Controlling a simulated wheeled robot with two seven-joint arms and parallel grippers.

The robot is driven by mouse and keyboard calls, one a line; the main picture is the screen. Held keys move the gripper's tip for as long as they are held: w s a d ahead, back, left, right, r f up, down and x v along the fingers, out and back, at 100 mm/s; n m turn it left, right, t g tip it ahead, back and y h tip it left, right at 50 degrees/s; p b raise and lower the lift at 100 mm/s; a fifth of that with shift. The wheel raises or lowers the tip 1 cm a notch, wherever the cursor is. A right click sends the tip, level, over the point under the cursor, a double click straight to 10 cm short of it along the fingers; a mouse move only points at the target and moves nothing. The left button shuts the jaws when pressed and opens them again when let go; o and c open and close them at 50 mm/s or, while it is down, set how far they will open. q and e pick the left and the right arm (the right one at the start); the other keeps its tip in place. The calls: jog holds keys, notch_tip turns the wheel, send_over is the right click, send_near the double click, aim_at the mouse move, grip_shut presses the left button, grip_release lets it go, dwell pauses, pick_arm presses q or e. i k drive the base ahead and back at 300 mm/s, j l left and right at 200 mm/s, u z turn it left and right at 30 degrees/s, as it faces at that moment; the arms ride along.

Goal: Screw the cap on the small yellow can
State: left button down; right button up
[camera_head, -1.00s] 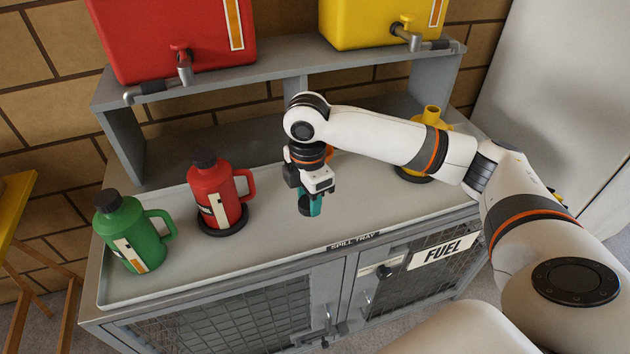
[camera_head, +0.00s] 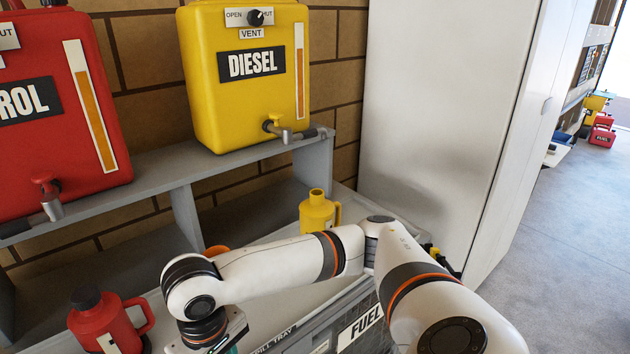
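The small yellow can (camera_head: 316,215) stands upright at the right end of the bench, below the yellow diesel tank. Its yellow neck shows at the top with no dark cap on it. My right arm crosses in front of the can's lower part and hides its base. My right gripper (camera_head: 230,347) is at the bottom edge, left of the can and well apart from it. Its fingers are mostly cut off, so what is between them cannot be seen. The can's cap is not identifiable in this view. My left gripper is out of view.
A red can (camera_head: 103,325) with a dark cap stands at the lower left. The grey shelf (camera_head: 160,165) carries the red petrol tank (camera_head: 55,150) and yellow diesel tank (camera_head: 245,100); its tap (camera_head: 283,132) overhangs near the yellow can. A white cabinet (camera_head: 440,120) closes off the right.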

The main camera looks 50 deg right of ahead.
aim_at(316, 214)
jog(key=l+z, duration=0.1)
jog(key=l, duration=0.55)
jog(key=l+z, duration=0.15)
jog(key=l, duration=0.45)
jog(key=i+l+z, duration=0.1)
jog(key=l, duration=0.55)
jog(key=i+l+z, duration=0.1)
jog(key=l, duration=0.5)
